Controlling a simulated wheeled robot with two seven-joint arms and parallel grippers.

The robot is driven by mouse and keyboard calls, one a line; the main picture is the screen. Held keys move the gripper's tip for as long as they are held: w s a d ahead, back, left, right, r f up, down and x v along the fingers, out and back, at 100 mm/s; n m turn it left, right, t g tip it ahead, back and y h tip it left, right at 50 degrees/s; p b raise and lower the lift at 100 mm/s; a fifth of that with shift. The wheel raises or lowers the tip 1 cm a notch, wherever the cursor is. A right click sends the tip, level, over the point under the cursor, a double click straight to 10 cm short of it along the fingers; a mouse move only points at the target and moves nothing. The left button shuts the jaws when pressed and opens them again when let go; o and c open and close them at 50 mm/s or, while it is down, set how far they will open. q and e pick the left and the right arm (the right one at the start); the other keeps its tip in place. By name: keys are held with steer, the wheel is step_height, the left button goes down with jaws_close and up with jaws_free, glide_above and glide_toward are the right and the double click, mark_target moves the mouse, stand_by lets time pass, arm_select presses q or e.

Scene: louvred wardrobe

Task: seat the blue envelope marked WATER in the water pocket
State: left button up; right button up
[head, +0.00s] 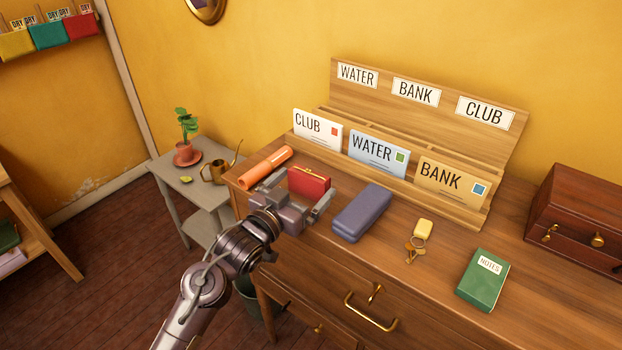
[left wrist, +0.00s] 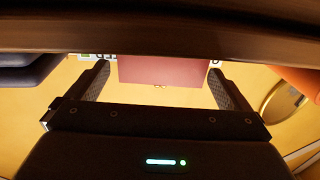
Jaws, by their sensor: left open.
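The blue envelope marked WATER (head: 378,153) stands upright at the front of the wooden letter rack (head: 430,85), below the BANK label. A white CLUB envelope (head: 317,131) stands below the WATER label (head: 357,75), covering part of that pocket. A tan BANK envelope (head: 452,182) stands below the CLUB label. I cannot tell how deep the envelopes sit. My left gripper (head: 304,186) is open low over the front of the dresser, fingers on either side of a red purse (head: 312,180). The purse also shows between the fingers in the left wrist view (left wrist: 160,70). My right gripper is out of view.
An orange roll (head: 266,167) lies left of the purse. A purple case (head: 362,213) lies right of my gripper, before the rack. Keys (head: 418,240), a green NOTES book (head: 483,279) and a dark wooden box (head: 575,220) occupy the right. Bare dresser top shows between them.

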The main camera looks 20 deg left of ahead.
mark_target(313, 173)
arm_select(q)
steer(key=shift+w+d+r+p, duration=0.15)
steer(key=shift+w+p, duration=0.25)
steer(key=shift+w, duration=0.2)
steer(key=shift+w+d+r+p, duration=0.1)
steer(key=shift+w+r+p, duration=0.05)
steer(key=shift+w+p, duration=0.35)
steer(key=shift+f+x, duration=0.2)
steer(key=shift+x, duration=0.95)
steer(key=shift+w+f, duration=0.15)
steer(key=shift+w, duration=0.15)
steer(key=shift+c, duration=0.3)
steer(key=c, duration=0.7)
steer(key=shift+c, duration=0.6)
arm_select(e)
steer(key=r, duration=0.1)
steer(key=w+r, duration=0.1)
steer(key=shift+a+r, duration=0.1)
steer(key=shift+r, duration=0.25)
